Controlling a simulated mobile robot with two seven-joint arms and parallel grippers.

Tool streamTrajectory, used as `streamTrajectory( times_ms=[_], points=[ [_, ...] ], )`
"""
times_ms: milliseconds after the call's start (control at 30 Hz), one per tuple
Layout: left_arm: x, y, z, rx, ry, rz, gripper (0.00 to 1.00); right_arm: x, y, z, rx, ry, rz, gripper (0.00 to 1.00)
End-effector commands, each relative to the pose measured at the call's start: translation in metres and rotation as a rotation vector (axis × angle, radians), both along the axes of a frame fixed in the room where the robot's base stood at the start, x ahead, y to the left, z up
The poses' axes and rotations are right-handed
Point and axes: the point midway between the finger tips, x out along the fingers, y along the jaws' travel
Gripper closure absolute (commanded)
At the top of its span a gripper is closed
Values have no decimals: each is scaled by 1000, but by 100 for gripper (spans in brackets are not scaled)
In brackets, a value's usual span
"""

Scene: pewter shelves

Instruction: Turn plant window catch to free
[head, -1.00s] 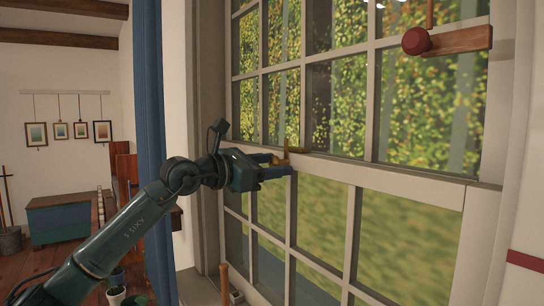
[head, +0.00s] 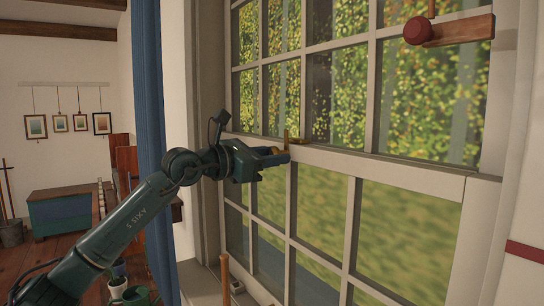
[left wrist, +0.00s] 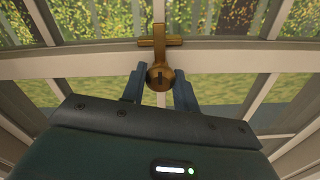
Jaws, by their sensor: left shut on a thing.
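The brass window catch (head: 298,141) sits on the meeting rail (head: 345,162) of the plant window. In the left wrist view the catch (left wrist: 159,43) shows a crossbar at the rail and a rounded end pointing toward me. My left gripper (head: 282,157) is at the rail, shut on the catch. In the left wrist view its blue-grey fingers (left wrist: 159,86) stand on both sides of the rounded end. In the head view the gripper hides part of the catch. My right gripper is not in view.
A wooden bracket with a red round knob (head: 417,31) is at the upper right. A blue curtain (head: 151,120) hangs left of the window. A wooden handle (head: 225,275) stands upright near the sill.

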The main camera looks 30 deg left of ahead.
Motion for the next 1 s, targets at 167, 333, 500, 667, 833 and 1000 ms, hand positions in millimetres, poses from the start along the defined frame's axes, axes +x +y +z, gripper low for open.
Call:
streamTrajectory(
  times_ms=[167,333,500,667,833,1000],
  points=[
    [0,0,0,-36,15,0,93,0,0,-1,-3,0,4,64],
    [0,0,-1,-119,50,-1,93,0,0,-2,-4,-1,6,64],
    [0,-1,-1,-247,102,0,93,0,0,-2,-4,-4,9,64],
    [0,-1,-1,-387,160,0,93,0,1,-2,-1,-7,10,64],
    [0,-1,0,-537,222,-1,93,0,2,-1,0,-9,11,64],
    [0,-2,0,-685,285,-1,93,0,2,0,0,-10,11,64]
  ],
)
